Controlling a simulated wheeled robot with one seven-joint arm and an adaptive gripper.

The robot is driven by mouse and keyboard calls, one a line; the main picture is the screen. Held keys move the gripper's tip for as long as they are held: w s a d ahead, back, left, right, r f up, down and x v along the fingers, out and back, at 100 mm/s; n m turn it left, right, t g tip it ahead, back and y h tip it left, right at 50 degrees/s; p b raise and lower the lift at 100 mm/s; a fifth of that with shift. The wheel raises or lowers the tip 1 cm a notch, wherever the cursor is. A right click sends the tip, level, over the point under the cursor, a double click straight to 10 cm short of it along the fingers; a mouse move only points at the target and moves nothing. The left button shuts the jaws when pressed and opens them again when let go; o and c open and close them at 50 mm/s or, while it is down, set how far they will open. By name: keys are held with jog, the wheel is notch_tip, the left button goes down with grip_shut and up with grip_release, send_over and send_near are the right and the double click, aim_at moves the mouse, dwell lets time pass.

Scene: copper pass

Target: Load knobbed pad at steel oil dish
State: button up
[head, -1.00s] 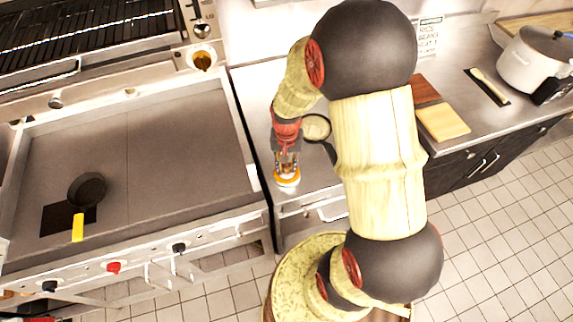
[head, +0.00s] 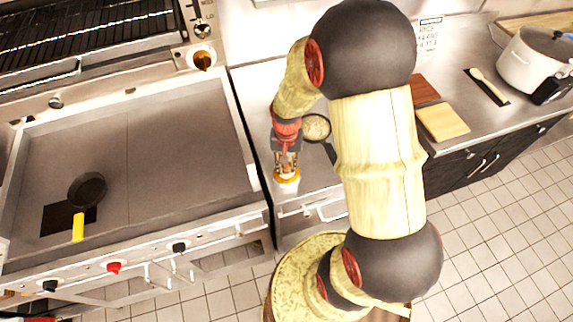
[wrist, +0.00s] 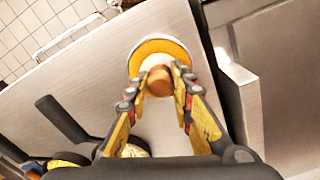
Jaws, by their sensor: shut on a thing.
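The knobbed pad is a round orange and white disc with a brown wooden knob. It shows in the wrist view (wrist: 160,50) and in the head view (head: 287,184), at the front of the steel counter just right of the griddle. My gripper (head: 287,168) is above it, and its fingers are shut on the knob in the wrist view (wrist: 162,84). I cannot tell whether the pad touches the counter. The steel oil dish (head: 203,59) holds amber liquid and sits behind the griddle's back right corner, apart from the pad.
A griddle (head: 150,150) fills the left, with a yellow-handled pan (head: 88,188) on it. A small dark-handled pan (head: 316,127) stands close behind my gripper. Cutting boards (head: 443,121), a spoon (head: 489,86) and a white pot (head: 535,62) stand right.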

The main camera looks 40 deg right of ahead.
jog(key=shift+r+p, duration=2.6)
jog(key=shift+r, duration=0.9)
